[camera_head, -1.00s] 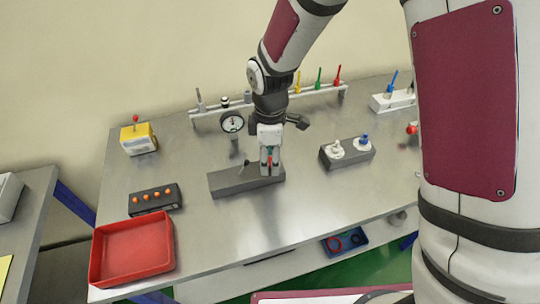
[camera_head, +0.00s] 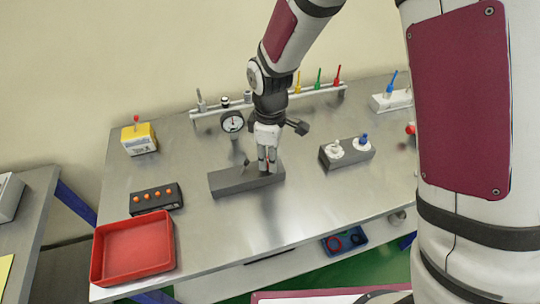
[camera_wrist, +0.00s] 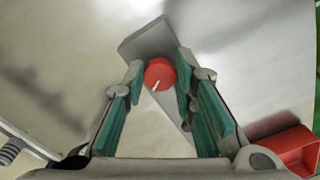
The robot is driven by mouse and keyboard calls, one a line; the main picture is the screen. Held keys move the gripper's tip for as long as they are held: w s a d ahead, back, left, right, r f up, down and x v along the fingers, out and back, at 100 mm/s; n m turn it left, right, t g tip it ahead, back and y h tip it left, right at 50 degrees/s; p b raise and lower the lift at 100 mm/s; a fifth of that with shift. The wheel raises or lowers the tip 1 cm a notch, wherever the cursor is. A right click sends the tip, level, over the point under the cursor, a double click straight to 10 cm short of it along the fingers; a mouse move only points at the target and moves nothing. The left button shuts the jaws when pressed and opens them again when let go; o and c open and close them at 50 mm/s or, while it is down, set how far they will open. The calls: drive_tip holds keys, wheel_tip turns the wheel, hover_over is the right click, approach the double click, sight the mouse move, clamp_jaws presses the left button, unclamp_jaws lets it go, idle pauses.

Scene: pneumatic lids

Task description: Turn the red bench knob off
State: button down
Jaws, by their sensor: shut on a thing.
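The red knob (camera_wrist: 160,73), round with a white pointer line, sits between my fingertips in the wrist view. The line slants toward the lower left of that picture. My gripper (camera_wrist: 162,76), with green-padded fingers, is shut on the knob, one finger on each side. In the head view my gripper (camera_head: 267,167) points down at the right part of a dark grey block (camera_head: 232,182) on the metal bench. The knob is hidden behind the fingers there.
A small dark lever (camera_head: 246,161) and a dial gauge (camera_head: 232,122) stand close to the left of my gripper. A block with white and blue knobs (camera_head: 347,153) is to the right. A red tray (camera_head: 133,252) is at the front left. The front middle of the bench is clear.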

drive_tip(key=m, duration=0.3)
drive_tip(key=shift+s+m+p, duration=0.15)
drive_tip(key=shift+m+p, duration=0.15)
drive_tip(key=m+p, duration=0.1)
drive_tip(key=m, duration=0.3)
drive_tip(key=shift+a+m, duration=0.1)
drive_tip(key=shift+m, duration=0.2)
drive_tip(key=m+p, duration=0.1)
drive_tip(key=m, duration=0.3)
drive_tip(key=shift+a+m+p, duration=0.1)
drive_tip(key=shift+m+p, duration=0.4)
drive_tip(key=shift+m, duration=1)
drive_tip(key=c, duration=1.3)
unclamp_jaws()
wheel_tip(320, 180, up, 12)
drive_tip(key=shift+r, duration=0.1)
